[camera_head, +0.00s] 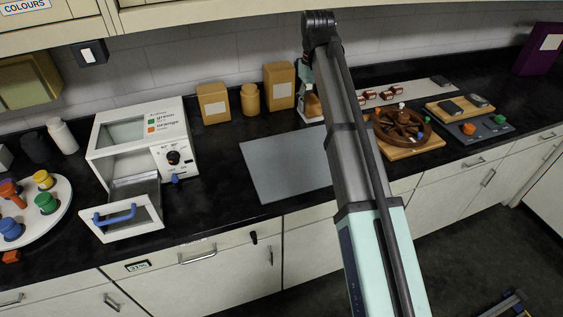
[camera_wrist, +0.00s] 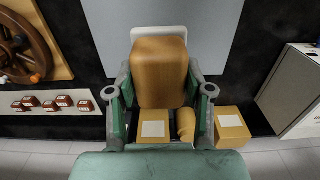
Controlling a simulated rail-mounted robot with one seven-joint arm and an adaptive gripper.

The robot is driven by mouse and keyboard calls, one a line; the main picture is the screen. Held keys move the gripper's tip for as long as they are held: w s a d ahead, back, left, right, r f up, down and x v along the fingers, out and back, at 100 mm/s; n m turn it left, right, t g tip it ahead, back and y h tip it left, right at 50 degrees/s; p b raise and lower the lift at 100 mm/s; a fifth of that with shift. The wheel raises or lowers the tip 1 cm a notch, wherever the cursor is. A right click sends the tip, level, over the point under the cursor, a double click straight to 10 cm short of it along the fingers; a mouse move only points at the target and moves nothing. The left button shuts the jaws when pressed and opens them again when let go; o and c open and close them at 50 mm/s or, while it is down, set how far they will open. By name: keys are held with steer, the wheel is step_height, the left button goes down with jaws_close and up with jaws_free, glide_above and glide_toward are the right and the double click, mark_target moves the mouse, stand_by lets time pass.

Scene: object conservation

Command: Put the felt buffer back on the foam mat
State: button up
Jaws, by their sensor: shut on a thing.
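The felt buffer is a brown block (camera_wrist: 160,62) with a white pad edge, held between the fingers of my gripper (camera_wrist: 160,78) in the wrist view. In the head view the buffer (camera_head: 313,106) shows partly behind my arm, with its white base down. My gripper (camera_head: 306,72) is shut on it. The foam mat (camera_head: 283,168) is a flat grey sheet on the black counter, its right part hidden by my arm. The mat also shows in the wrist view (camera_wrist: 103,30), beyond the buffer. The buffer is at the mat's back edge; I cannot tell whether it touches down.
Two tan boxes (camera_head: 213,103) (camera_head: 279,86) and a jar (camera_head: 250,99) stand along the wall. A white machine (camera_head: 140,140) with its drawer (camera_head: 125,215) open is left of the mat. A wooden wheel (camera_head: 400,127) on a board is to the right. The visible mat is bare.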

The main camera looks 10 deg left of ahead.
steer(key=shift+s+a+f, duration=0.1)
steer(key=shift+s+a, duration=0.15)
step_height(320, 180, down, 20)
steer(key=p, duration=0.5)
steer(key=shift+s, duration=0.1)
steer(key=o, duration=1.2)
step_height(320, 180, up, 12)
steer(key=b, duration=0.3)
